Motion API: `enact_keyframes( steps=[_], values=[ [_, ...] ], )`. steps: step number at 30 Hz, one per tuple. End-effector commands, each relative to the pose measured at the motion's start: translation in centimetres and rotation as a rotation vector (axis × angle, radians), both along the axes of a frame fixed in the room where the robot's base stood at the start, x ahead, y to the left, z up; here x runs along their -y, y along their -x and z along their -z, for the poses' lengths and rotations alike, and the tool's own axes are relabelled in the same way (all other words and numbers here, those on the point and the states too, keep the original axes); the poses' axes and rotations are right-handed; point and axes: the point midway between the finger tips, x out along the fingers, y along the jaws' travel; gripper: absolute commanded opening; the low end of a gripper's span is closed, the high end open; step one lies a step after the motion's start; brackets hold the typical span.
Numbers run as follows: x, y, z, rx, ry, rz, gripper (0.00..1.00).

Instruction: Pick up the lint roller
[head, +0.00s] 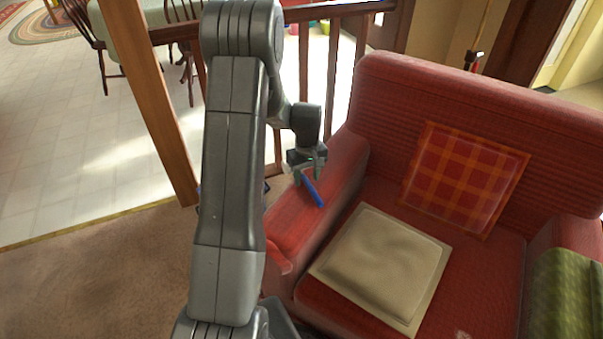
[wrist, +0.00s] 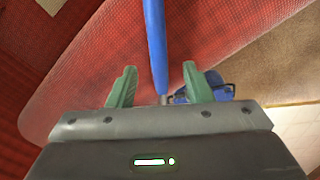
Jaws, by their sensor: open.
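The lint roller shows as a long blue stick (head: 313,191) lying on the red armrest of the armchair in the head view. In the wrist view its blue shaft (wrist: 155,42) runs from the top edge down to between my fingers, ending in a small greyish tip. My gripper (head: 307,173) is over the armrest, at the roller's far end. In the wrist view my gripper (wrist: 159,84) is open, with a green finger on each side of the roller's line and a gap to both. I cannot tell the height left between fingers and armrest.
The red armchair (head: 330,170) holds a beige cushion (head: 385,262), a plaid pillow (head: 465,178) and a green pillow (head: 565,290). A wooden railing (head: 332,80) stands behind the armrest. A blue and dark object (wrist: 206,88) shows beyond the right finger, partly hidden.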

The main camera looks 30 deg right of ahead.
Motion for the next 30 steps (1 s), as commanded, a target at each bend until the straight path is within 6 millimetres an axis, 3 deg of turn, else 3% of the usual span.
enact_keyframes(
  steps=[5,12,22,30],
  values=[
    [0.0,0.0,0.0,0.001,0.0,0.0,0.46],
    [0.0,0.0,0.0,0.001,0.0,0.0,0.01],
    [0.0,-0.1,-0.6,0.002,0.001,0.0,0.0],
    [0.1,-0.1,-5.6,0.005,0.004,0.0,0.0]
  ],
)
